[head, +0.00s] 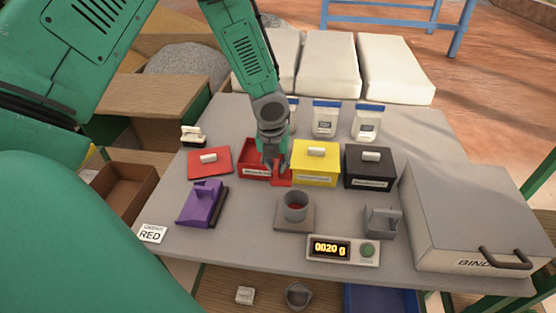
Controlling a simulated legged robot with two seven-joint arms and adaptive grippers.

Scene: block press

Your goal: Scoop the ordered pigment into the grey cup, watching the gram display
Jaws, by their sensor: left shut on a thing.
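The grey cup (295,206) stands on a square scale plate (294,224), with some red pigment inside. The gram display (331,248) reads 0020 g. The order card (152,233) says RED. The red pigment box (252,160) is open, and its red lid (209,162) lies to its left. My left gripper (275,158) points down at the right part of the red box. It is shut on what seems to be the scoop, mostly hidden by the fingers and box. My right gripper is not in view.
A lidded yellow box (315,164) and black box (369,167) stand right of the red one.

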